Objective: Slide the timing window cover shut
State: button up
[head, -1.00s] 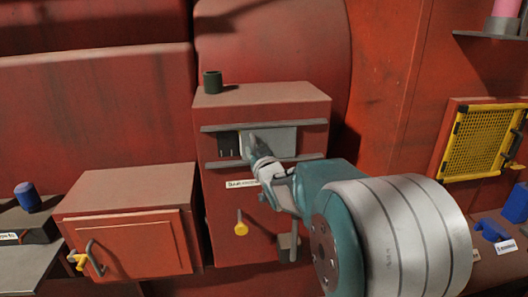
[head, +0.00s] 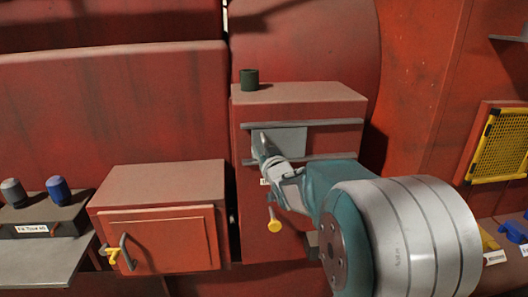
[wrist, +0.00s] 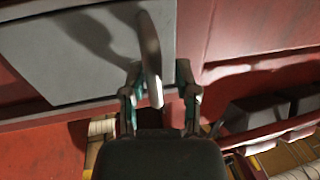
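The grey timing window cover (head: 290,140) sits between two rails on the front of a red box, toward the left part of the rails. No dark window opening shows beside it. In the wrist view the cover (wrist: 70,50) fills the upper left, with a pale upright handle (wrist: 150,60) near its right edge. My gripper (head: 266,158) is at the cover's left part in the head view. In the wrist view my gripper (wrist: 160,95) has its fingers apart, one on each side of the handle. Whether a finger touches the handle is unclear.
A dark green cup (head: 249,80) stands on the red box (head: 300,92). A yellow-knobbed lever (head: 273,225) hangs below the cover. A lower red cabinet (head: 160,185) with a handle is at left, beside a bench with grey and blue knobs (head: 58,190). A yellow grille (head: 500,145) is at right.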

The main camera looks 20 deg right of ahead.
jog(key=shift+a, duration=0.15)
jog(key=s+a, duration=0.1)
jog(key=s, duration=1.1)
jog(key=shift+f, duration=0.1)
jog(key=s+a+f+g, duration=0.2)
jog(key=s+a+g, duration=0.2)
jog(key=s, duration=0.3)
jog(key=s+a+f+g+y, duration=0.1)
jog(key=s+a+f+g, duration=0.2)
jog(key=s, duration=0.5)
jog(key=s+a+f+n+g, duration=0.1)
jog(key=s+a+f+g, duration=0.1)
jog(key=s+a+g, duration=0.3)
jog(key=s, duration=0.3)
jog(key=shift+s+f+y, duration=0.15)
jog(key=shift+f+y, duration=0.1)
jog(key=shift+y, duration=0.05)
dwell(0.9)
